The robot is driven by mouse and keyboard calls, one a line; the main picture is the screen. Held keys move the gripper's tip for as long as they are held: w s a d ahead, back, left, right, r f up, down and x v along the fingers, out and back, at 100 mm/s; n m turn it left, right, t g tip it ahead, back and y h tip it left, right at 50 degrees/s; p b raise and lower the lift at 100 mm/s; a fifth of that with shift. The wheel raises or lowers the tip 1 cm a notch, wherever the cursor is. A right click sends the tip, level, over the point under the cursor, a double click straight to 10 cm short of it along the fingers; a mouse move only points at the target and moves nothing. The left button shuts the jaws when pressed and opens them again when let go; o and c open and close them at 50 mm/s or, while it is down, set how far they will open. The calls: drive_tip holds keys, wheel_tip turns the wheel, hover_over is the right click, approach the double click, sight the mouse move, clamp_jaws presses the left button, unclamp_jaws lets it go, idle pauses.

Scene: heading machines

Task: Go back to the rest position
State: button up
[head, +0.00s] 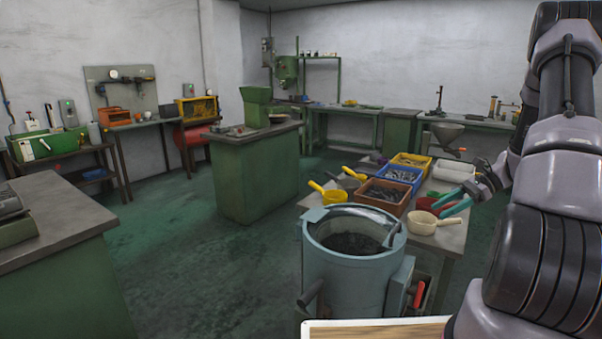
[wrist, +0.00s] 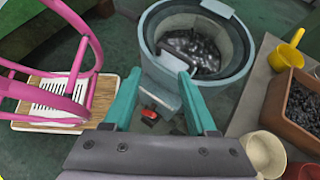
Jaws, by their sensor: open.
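My gripper (head: 456,200) has teal fingers and is open and empty. In the head view it is at the right, in front of the table with bins, with my arm reaching in from the right edge. In the wrist view my gripper (wrist: 160,98) shows its two fingers spread apart, with nothing between them. Beyond the fingertips is a blue-grey drum (wrist: 158,62) with dark metal pieces inside. The drum also stands in the front middle of the head view (head: 340,270).
A table (head: 450,238) holds bins of parts, a yellow scoop (head: 333,196) and a cream scoop (head: 421,222). A pink frame (wrist: 85,50) stands on a wooden board (wrist: 40,122). Green cabinets stand left (head: 70,280) and centre (head: 240,185). Green floor (head: 190,260) between them is clear.

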drive_tip(key=s+a+r+n+h, duration=0.1)
drive_tip(key=a+r+n+h, duration=0.15)
drive_tip(key=r, duration=0.45)
drive_tip(key=s+a+r+n+h, duration=0.1)
drive_tip(key=s+a+r+n, duration=0.1)
drive_tip(key=a+r+n, duration=0.3)
drive_tip(key=s+a+r+n+t+h, duration=0.2)
drive_tip(key=s+a+r+n+t, duration=0.1)
drive_tip(key=s+r, duration=0.6)
drive_tip(key=s+a+r+n+t+h, duration=0.3)
drive_tip(key=s+a+r, duration=0.3)
drive_tip(key=s+r, duration=0.3)
drive_tip(key=shift+a+r+n+t, duration=0.15)
drive_tip(key=shift+n+t, duration=0.25)
drive_tip(key=shift+n, duration=0.15)
